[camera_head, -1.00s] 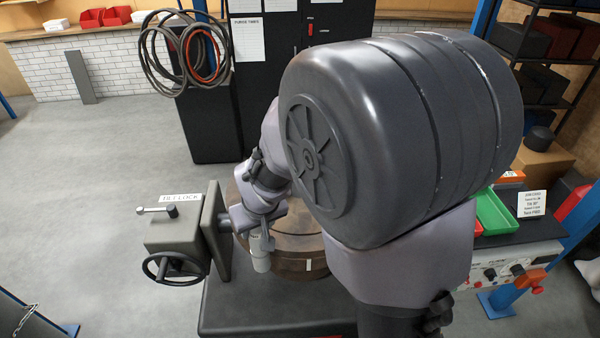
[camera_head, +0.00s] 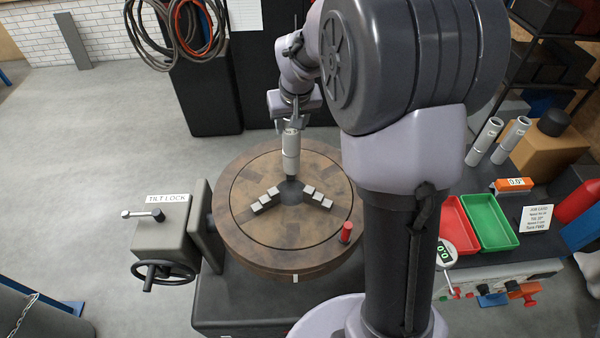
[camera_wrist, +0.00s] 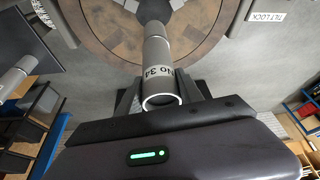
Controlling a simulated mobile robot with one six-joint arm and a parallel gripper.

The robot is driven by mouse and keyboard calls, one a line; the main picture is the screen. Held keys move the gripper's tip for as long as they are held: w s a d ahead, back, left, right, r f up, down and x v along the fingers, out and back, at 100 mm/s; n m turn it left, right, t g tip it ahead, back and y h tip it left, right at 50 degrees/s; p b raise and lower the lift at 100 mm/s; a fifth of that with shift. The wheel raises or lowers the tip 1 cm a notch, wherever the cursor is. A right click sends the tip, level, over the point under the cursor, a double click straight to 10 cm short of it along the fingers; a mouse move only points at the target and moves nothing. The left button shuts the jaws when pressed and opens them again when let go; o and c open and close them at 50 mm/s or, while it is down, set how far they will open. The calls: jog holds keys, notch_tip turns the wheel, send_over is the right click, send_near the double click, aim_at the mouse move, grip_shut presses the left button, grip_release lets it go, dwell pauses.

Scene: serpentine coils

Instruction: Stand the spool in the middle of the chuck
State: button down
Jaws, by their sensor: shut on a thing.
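The spool (camera_head: 291,152) is a light grey cylinder with a darker lower end, held roughly upright over the turntable in the head view. My gripper (camera_head: 291,124) is shut on its upper part. In the wrist view, the spool (camera_wrist: 157,55) runs away from the gripper (camera_wrist: 162,98), with its open end near me and printed marking "NO 34" on its side. The chuck (camera_head: 291,190) has a dark centre hub with grey stepped jaws, on a round brown turntable (camera_head: 240,222). The spool's lower end overlaps the hub's back edge in the head view; I cannot tell whether they touch.
A red peg (camera_head: 346,232) stands on the turntable's right front. The tilt-lock box (camera_head: 163,232) with handwheel is at left. At right, the bench holds a red tray (camera_head: 456,222), a green tray (camera_head: 488,222) and two grey cylinders (camera_head: 484,142).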

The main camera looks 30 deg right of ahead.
aim_at(290, 154)
jog(key=f, duration=0.2)
jog(key=s+a+f, duration=0.1)
jog(key=shift+b, duration=0.35)
notch_tip(290, 154, down, 6)
jog(key=shift+w+f+b, duration=0.1)
jog(key=shift+f+b, duration=0.1)
jog(key=shift+b, duration=0.3)
jog(key=shift+f, duration=0.2)
jog(key=c, duration=0.8)
grip_release()
jog(key=shift+o, duration=0.2)
jog(key=shift+r, duration=0.1)
